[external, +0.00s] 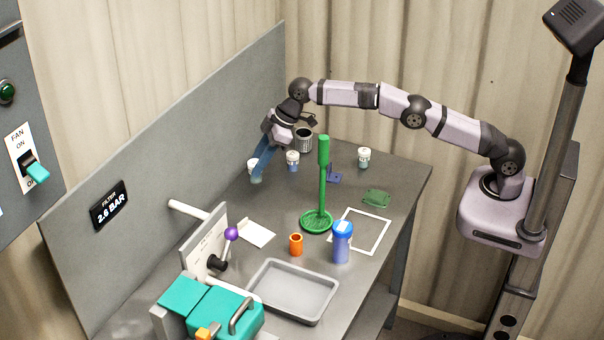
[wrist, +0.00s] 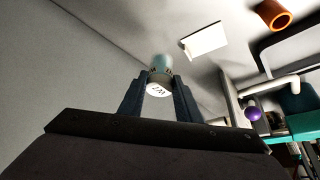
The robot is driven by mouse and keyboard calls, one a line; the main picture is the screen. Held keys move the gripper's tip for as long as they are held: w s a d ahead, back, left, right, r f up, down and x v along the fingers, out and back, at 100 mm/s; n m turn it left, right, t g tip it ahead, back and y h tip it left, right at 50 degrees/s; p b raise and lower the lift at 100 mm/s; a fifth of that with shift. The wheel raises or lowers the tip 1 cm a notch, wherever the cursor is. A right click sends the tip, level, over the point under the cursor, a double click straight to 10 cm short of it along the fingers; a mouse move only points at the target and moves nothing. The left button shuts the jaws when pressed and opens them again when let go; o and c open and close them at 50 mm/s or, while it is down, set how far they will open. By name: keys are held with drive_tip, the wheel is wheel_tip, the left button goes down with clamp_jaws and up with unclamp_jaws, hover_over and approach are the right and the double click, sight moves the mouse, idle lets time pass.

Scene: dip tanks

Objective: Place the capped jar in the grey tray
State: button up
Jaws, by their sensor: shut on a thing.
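My gripper (external: 257,175) is low at the far left of the bench by the grey back panel, shut on a small jar with a white cap (external: 251,165). In the wrist view the fingers (wrist: 160,92) stand on either side of the jar (wrist: 160,76); its marked white cap faces the camera and its pale blue body points away. I cannot tell whether the jar touches the bench. The grey tray (external: 292,289) lies empty at the near side of the bench, well away from my gripper.
Two similar white-capped jars (external: 292,161) (external: 364,157) stand nearby. A green post (external: 323,180), orange cup (external: 296,245) and blue-lidded container (external: 342,243) stand between gripper and tray. A purple-knobbed lever (external: 231,234) and teal machine (external: 225,312) border the tray.

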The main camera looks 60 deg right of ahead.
drive_tip(key=s+a+r+n, duration=0.25)
drive_tip(key=s+a, duration=0.25)
drive_tip(key=a, duration=0.5)
drive_tip(key=n+g+y, duration=0.2)
hover_over(305, 297)
wheel_tip(305, 297, down, 3)
drive_tip(key=shift+f+p, duration=1.3)
drive_tip(key=shift+f, duration=3.85)
drive_tip(key=shift+f, duration=0.15)
drive_tip(key=o, duration=1.1)
drive_tip(key=shift+c, duration=0.2)
